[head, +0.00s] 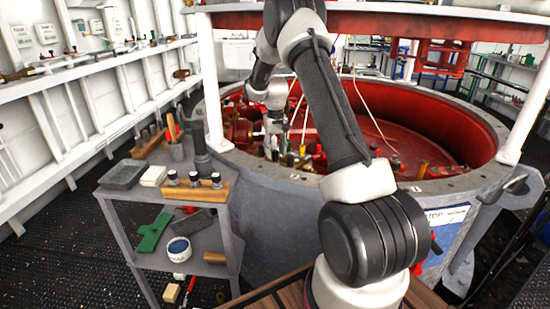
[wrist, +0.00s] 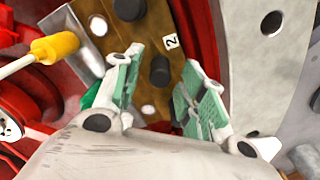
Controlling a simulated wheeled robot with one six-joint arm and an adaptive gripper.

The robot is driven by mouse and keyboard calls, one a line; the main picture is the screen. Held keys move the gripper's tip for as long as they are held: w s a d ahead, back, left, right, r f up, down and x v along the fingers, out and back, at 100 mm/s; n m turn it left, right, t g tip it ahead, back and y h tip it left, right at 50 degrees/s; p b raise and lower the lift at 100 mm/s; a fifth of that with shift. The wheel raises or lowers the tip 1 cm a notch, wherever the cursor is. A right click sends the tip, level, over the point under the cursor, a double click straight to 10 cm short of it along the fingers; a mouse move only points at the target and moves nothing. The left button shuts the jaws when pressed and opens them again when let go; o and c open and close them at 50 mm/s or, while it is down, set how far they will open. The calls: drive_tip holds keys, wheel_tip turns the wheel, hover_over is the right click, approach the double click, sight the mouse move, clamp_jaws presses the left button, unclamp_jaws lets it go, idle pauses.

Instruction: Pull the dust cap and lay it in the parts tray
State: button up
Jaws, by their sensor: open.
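In the wrist view my gripper (wrist: 161,76) is open, its two green-padded fingers spread on either side of a dark round cap (wrist: 160,70). The cap sits on a brown panel beside a label reading 2, and looks like the dust cap. I cannot tell whether the fingers touch it. Another dark cap (wrist: 128,9) sits higher on the panel. In the head view my gripper (head: 275,138) reaches inside the red-lined ring, and the cap there is too small to make out. A shallow dark grey tray (head: 123,175), possibly the parts tray, lies on the cart top at left.
A yellow-ended plug (wrist: 55,47) with a pale lead lies left of the fingers. The grey ring wall (head: 270,172) and a white post (head: 213,85) stand between the ring's inside and the cart. A wooden rack (head: 182,192) and white block (head: 153,176) crowd the cart top.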

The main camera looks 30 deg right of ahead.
drive_tip(key=shift+c, duration=0.2)
clamp_jaws()
drive_tip(key=shift+r, duration=0.25)
drive_tip(key=shift+r, duration=1.85)
